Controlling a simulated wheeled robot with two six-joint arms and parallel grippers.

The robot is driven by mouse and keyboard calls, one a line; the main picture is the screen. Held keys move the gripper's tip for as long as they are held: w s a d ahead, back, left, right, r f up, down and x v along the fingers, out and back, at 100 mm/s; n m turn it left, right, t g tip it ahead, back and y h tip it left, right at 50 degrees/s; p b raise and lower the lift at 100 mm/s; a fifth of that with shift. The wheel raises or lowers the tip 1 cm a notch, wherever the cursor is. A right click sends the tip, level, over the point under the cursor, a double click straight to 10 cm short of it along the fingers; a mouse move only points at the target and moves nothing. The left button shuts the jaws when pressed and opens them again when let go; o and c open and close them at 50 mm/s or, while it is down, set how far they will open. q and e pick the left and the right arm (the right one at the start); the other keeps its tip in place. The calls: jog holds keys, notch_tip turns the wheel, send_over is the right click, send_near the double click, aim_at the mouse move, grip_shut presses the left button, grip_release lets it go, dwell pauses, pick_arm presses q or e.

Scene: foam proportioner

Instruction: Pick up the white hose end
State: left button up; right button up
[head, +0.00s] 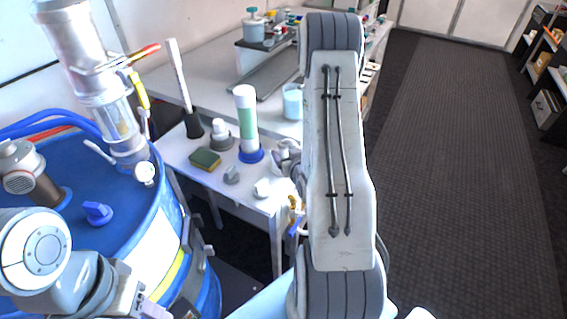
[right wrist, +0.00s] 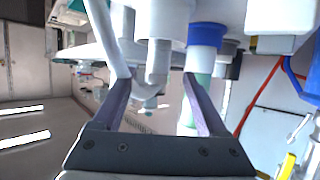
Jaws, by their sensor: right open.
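In the right wrist view, white and grey tubular parts show ahead of my right gripper (right wrist: 156,80). A white bent tube (right wrist: 103,32) comes down at the left finger, and a pale grey stub (right wrist: 158,62) shows between the fingers. I cannot tell which one is the white hose end. My right gripper is open, and nothing is clearly held between its fingers. In the head view my right arm hides most of that gripper by the small table's edge. My left gripper (head: 150,306) is low at the left, by the blue drum; its jaws are unclear.
The small white table (head: 225,178) holds a green-and-white cylinder (head: 245,120) on a blue base, a yellow-green sponge (head: 205,160) and a dark-based upright tube (head: 181,85). The blue drum (head: 60,160) carries a pump with a clear cylinder. Dark floor (head: 450,180) at right is free.

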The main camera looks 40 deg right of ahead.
aim_at(285, 150)
jog(key=shift+w+d+f+b, duration=0.25)
jog(key=shift+w+f+b, duration=0.25)
jog(key=shift+b, duration=1.6)
jog(key=shift+w+d+r, duration=0.1)
jog(key=shift+w+r, duration=0.1)
jog(key=shift+w, duration=0.05)
jog(key=shift+p+x, duration=0.55)
jog(key=shift+x, duration=0.6)
jog(key=shift+w+d+f, duration=0.2)
jog(key=shift+w+d, duration=0.05)
jog(key=shift+w, duration=0.05)
grip_shut()
